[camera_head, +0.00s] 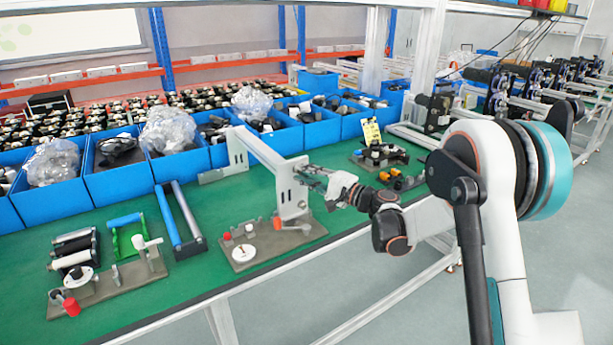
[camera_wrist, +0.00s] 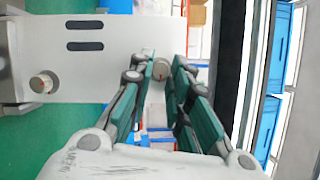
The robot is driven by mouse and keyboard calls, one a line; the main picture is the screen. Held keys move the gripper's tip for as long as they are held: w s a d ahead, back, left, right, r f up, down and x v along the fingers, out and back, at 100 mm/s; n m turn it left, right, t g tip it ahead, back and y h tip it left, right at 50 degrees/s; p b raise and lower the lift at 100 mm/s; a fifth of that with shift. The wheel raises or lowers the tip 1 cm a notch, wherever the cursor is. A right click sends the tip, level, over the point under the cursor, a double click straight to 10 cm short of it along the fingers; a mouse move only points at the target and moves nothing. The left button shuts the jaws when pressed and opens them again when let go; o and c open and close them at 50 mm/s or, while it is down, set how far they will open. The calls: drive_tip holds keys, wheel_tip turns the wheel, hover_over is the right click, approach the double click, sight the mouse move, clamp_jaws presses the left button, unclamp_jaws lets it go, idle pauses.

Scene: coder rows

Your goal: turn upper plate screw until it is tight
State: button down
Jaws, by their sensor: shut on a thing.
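The upright pale grey plate (camera_head: 291,192) is part of a bracket fixture standing on the green bench. It also fills the upper left of the wrist view (camera_wrist: 110,62), with two dark slots. The upper plate screw (camera_wrist: 160,69) shows as a small round metal head with a red mark at the plate's edge. My gripper (camera_wrist: 161,70) is shut on this screw, one finger on each side. A second, similar screw (camera_wrist: 43,83) sits free on the plate to the left. In the head view my gripper (camera_head: 309,174) meets the plate's upper right side and hides the screw.
The fixture's base plate (camera_head: 262,243) carries a white disc and red knobs. Blue bins (camera_head: 117,176) line the back of the bench. Another fixture (camera_head: 110,283) and a blue frame (camera_head: 181,220) lie to the left. Small parts (camera_head: 398,180) lie to the right.

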idle(0.5)
drive_tip(key=c, duration=1.5)
unclamp_jaws()
drive_tip(key=shift+d, duration=0.1)
drive_tip(key=v, duration=1.2)
drive_tip(key=shift+f, duration=0.1)
